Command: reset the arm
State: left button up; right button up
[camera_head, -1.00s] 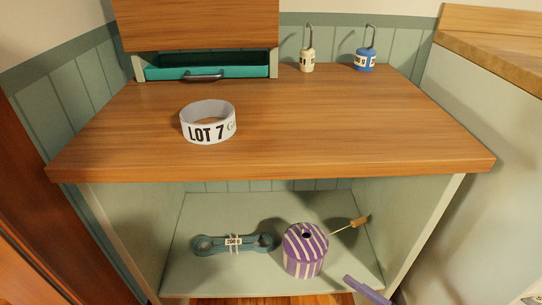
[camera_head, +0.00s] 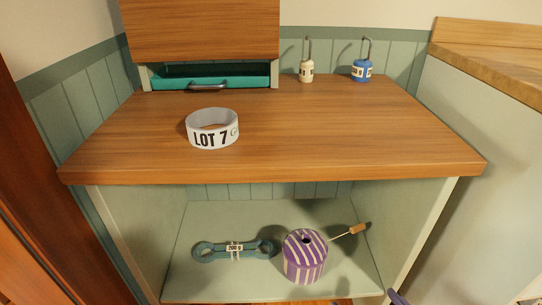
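A small purple tip (camera_head: 397,298) at the bottom edge, right of centre, looks like part of my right gripper or arm. Almost all of it is cut off, so its fingers cannot be made out. It is low, near the cabinet's right front edge, and nothing is seen held in it. My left gripper and arm are not in the head view.
A white "LOT 7" ring (camera_head: 212,129) sits on the wooden top (camera_head: 320,125). Two hooked weights, cream (camera_head: 306,71) and blue (camera_head: 361,71), stand behind. The lower shelf (camera_head: 215,284) holds a teal "200 g" piece (camera_head: 234,250) and a purple striped pot (camera_head: 305,258).

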jog(key=s+r+g+h, duration=0.15)
jog(key=s+g, duration=0.65)
jog(key=s, duration=0.9)
jog(key=w+a+r+n+t+y, duration=0.1)
jog(key=w+a+t+y, duration=0.15)
jog(key=a, duration=0.35)
jog(key=w+a+r+t+y, duration=0.1)
jog(key=w+a+r+y, duration=0.2)
jog(key=a, duration=0.4)
pick_arm(q)
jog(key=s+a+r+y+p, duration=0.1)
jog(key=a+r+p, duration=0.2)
jog(key=p, duration=0.9)
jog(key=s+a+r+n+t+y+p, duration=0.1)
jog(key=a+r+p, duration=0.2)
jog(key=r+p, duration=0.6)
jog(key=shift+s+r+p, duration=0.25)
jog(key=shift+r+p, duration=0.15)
jog(key=shift+p, duration=1.65)
pick_arm(e)
jog(key=d+r+h, duration=0.1)
jog(key=d+r, duration=0.2)
jog(key=r, duration=0.2)
jog(key=s+d+r+m+t+h, duration=0.1)
jog(key=d+r, duration=0.2)
jog(key=r, duration=0.3)
jog(key=shift+s+d+r, duration=0.25)
jog(key=shift+s+d, duration=0.05)
jog(key=shift+d, duration=0.1)
